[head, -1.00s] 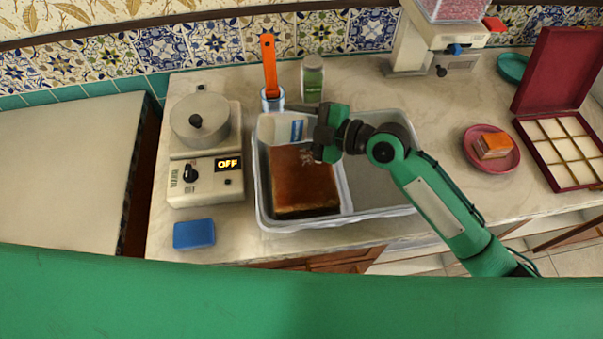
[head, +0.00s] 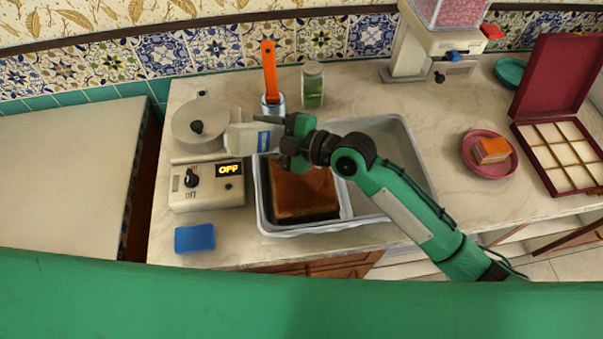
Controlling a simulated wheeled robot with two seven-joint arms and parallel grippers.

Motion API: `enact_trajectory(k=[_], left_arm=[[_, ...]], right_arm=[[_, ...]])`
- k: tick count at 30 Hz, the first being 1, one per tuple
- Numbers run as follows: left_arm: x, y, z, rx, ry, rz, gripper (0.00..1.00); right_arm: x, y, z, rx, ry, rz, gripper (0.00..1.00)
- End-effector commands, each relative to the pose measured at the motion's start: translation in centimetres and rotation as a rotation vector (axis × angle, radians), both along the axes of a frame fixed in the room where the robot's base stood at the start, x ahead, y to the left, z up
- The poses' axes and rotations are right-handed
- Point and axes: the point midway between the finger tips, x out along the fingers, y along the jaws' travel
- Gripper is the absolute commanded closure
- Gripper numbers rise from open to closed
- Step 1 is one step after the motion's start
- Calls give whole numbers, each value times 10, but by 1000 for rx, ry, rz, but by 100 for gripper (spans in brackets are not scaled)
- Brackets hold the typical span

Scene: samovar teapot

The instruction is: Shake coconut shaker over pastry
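A white shaker with a blue label (head: 245,139) lies tilted on its side in the air, held by my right gripper (head: 287,142). The gripper is shut on one end of it. The shaker's other end points left, above the tray's left rim and beside the hot plate. The brown pastry (head: 303,195) sits in the left part of a grey tray (head: 400,140). My gripper and forearm cover the pastry's upper edge. My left gripper is not in view.
A blue sponge (head: 195,238) lies in front. Behind the tray stand a jar with an orange-handled brush (head: 269,72) and a green jar (head: 312,85). A plate with cake (head: 490,152) and a red box (head: 560,150) are right.

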Motion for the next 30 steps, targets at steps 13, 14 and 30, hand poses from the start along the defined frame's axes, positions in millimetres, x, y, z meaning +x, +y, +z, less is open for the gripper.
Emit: enact_trajectory(k=[13, 14, 30], left_arm=[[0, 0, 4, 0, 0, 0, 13], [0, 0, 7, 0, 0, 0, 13], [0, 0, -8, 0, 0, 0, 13]], right_arm=[[-1, 6, 4, 1, -3, -1, 79], [-1, 6, 8, 1, -3, 0, 79], [-1, 5, -2, 0, -2, 0, 79]])
